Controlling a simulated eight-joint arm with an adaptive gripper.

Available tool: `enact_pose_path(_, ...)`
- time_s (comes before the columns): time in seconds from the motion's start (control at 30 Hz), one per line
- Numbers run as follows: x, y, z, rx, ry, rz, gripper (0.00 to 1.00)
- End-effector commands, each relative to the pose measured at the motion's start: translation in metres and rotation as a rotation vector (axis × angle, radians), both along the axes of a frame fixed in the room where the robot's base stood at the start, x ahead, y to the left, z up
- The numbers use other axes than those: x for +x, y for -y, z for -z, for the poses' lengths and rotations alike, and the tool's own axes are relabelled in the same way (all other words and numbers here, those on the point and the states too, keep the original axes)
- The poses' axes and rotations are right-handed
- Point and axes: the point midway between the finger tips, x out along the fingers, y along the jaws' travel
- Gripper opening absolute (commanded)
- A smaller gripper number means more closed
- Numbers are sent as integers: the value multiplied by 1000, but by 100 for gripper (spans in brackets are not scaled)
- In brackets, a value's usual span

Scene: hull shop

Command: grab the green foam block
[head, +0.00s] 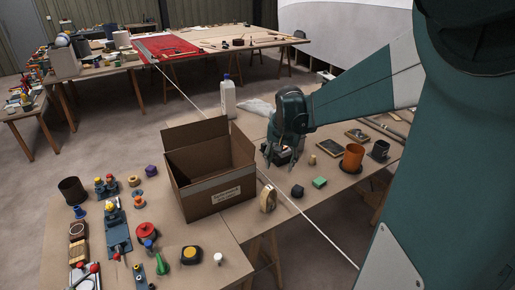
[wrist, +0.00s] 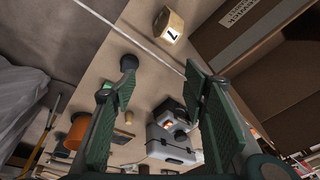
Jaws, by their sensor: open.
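A small green patch (wrist: 107,85) beside the left finger looks like the block, mostly hidden by that finger.
An open cardboard box (head: 212,195) stands left of my gripper. An orange cup (head: 352,158) and a dark cup (head: 379,150) are to the right. A grey case (wrist: 172,148) lies below the gripper.

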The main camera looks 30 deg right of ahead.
Motion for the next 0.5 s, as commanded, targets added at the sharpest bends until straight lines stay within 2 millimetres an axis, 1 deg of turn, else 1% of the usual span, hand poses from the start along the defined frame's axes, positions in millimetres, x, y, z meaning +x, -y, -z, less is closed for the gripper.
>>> enact_pose_path(0.03, 3, 11, 2, 6, -7, 23, 44)
enact_pose_path(0.3, 15, 66, 22, 41, -47, 144, 44)
enact_pose_path(0.5, 20, 106, 41, 67, -77, 232, 44)
